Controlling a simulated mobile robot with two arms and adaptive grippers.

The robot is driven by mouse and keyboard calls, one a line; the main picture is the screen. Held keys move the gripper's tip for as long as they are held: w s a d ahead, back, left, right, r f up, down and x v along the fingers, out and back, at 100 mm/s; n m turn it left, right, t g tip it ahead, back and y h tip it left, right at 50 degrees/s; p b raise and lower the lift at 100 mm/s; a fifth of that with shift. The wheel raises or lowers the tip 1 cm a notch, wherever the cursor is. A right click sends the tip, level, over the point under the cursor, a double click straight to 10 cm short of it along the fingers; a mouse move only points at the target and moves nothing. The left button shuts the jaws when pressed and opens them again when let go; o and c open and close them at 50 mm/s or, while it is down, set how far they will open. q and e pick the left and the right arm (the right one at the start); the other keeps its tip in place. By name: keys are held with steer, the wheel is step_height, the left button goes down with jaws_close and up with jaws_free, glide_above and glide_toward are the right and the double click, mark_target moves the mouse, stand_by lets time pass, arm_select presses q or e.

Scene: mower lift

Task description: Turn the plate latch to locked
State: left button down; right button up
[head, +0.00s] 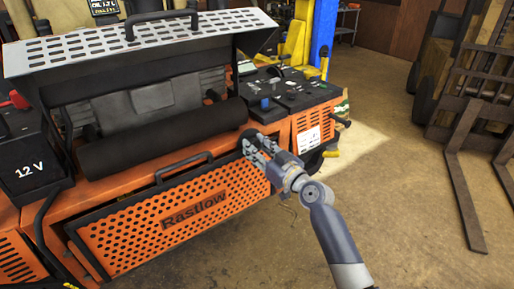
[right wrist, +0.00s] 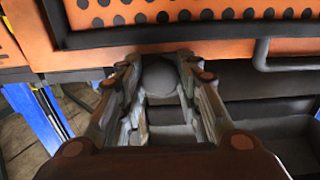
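The orange perforated plate (head: 185,218) marked "Rastlow" covers the lower front of the machine. A dark round knob (head: 249,142), which looks like the plate latch, sits by the plate's upper right corner. It also shows as a grey round knob (right wrist: 160,78) in the right wrist view. My right gripper (head: 262,150) is at this knob, its fingers apart on both sides of it. I cannot tell whether the fingers touch it. The gripper hides part of the latch, and its locked or unlocked position cannot be read. My left gripper is not in view.
A black handle (head: 184,167) stands on the plate's top edge, left of my right gripper. A dark roller (head: 160,137) lies behind it. A 12 V box (head: 30,155) is at the left. A forklift (head: 470,110) stands at the right, with clear floor (head: 390,190) before it.

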steer(key=shift+c, duration=0.4)
steer(key=m, duration=0.8)
steer(key=m+p, duration=0.1)
steer(key=m, duration=0.4)
steer(key=shift+m+p, duration=0.85)
steer(key=shift+m, duration=1.65)
steer(key=shift+f, duration=0.1)
steer(key=o, duration=1.1)
